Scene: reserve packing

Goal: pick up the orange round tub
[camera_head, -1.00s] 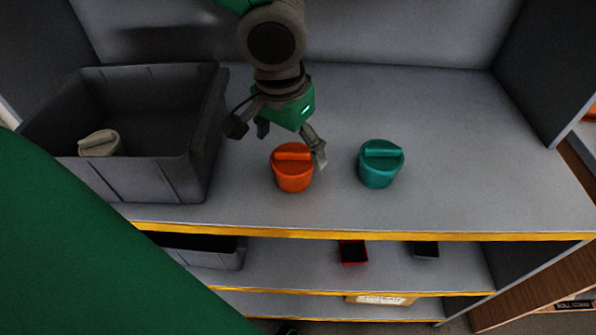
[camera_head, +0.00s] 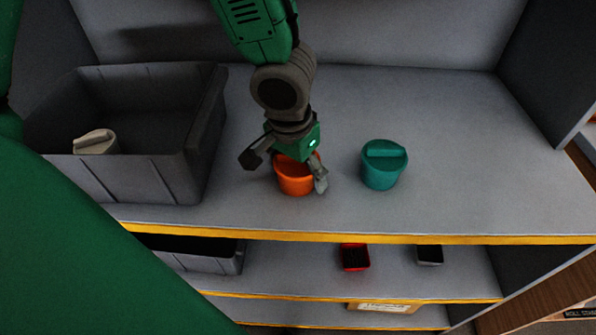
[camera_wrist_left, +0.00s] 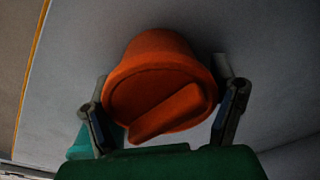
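The orange round tub (camera_head: 295,184) stands upright on the top shelf, its upper part partly hidden by my left gripper (camera_head: 287,176). In the left wrist view the tub (camera_wrist_left: 155,65) shows its lid with a raised bar handle. My left gripper is open, and in the left wrist view its fingers (camera_wrist_left: 166,112) are on either side of the lid, with a gap visible at least on the left. A teal round tub (camera_head: 382,168) stands to the right on the same shelf. My right gripper is not in view.
A grey crate (camera_head: 140,182) stands at the left with a beige tub (camera_head: 95,143) inside. The shelf's yellow front edge (camera_head: 350,238) is close in front. A red bin (camera_head: 355,257) and a grey bin (camera_head: 430,255) sit on the shelf below. The top shelf's right side is clear.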

